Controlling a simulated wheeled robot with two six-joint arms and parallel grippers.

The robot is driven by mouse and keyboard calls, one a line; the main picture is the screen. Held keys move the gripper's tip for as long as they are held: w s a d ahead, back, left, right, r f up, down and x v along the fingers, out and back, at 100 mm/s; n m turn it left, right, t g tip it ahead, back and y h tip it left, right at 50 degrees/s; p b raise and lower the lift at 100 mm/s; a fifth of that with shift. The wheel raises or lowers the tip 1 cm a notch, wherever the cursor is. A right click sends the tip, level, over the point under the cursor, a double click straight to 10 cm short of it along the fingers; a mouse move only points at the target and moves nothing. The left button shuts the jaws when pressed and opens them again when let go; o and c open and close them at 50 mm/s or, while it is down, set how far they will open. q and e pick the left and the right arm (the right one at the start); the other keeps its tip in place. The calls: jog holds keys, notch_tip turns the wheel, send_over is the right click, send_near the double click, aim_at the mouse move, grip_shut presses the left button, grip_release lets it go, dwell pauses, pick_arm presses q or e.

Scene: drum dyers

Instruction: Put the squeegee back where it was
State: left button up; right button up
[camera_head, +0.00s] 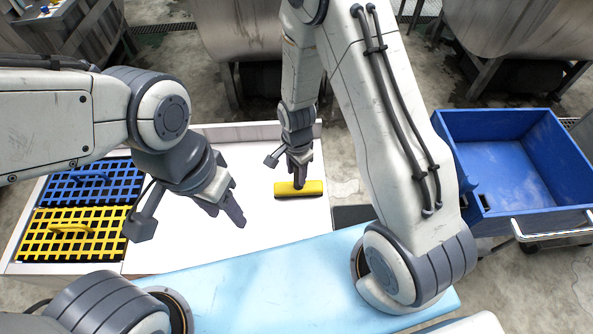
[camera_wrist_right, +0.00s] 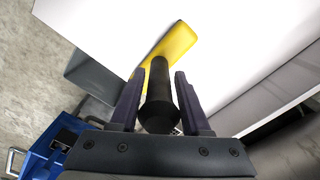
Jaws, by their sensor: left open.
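The squeegee has a yellow head (camera_head: 299,189), which is at the white table top in the head view. Its black handle (camera_wrist_right: 160,95) points up toward the wrist camera in the right wrist view, with the yellow head (camera_wrist_right: 172,50) beyond it. My right gripper (camera_head: 299,178) is over the squeegee. Its two fingers (camera_wrist_right: 160,88) are on either side of the handle; whether they press on it I cannot tell. Whether the head touches the table is also unclear. My left gripper (camera_head: 190,223) is open and empty above the table, left of the squeegee.
On the white table (camera_head: 190,255), a blue grid (camera_head: 92,184) and a yellow grid (camera_head: 72,234) lie at the left. A light blue surface (camera_head: 270,290) runs along the front. A blue cart (camera_head: 515,170) stands at the right, and metal drums are behind. The table between my grippers is clear.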

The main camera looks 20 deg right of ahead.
jog(key=o, duration=0.3)
jog(key=shift+r, duration=0.2)
notch_tip(320, 180, up, 11)
jog(key=shift+w+f+b, duration=0.1)
jog(key=shift+f+b, duration=0.1)
jog(key=shift+b, duration=0.55)
jog(key=shift+a+r, duration=0.1)
jog(key=shift+r, duration=0.65)
jog(key=s+a+r+n, duration=0.3)
jog(key=s+r+n, duration=0.2)
jog(key=s+n, duration=0.4)
jog(key=s+a+r+n+y, duration=0.1)
jog(key=s+a+r+n, duration=0.2)
jog(key=s+n, duration=0.6)
jog(key=shift+s+a+r+n, duration=0.4)
jog(key=shift+r+n, duration=0.55)
jog(key=shift+n, duration=0.25)
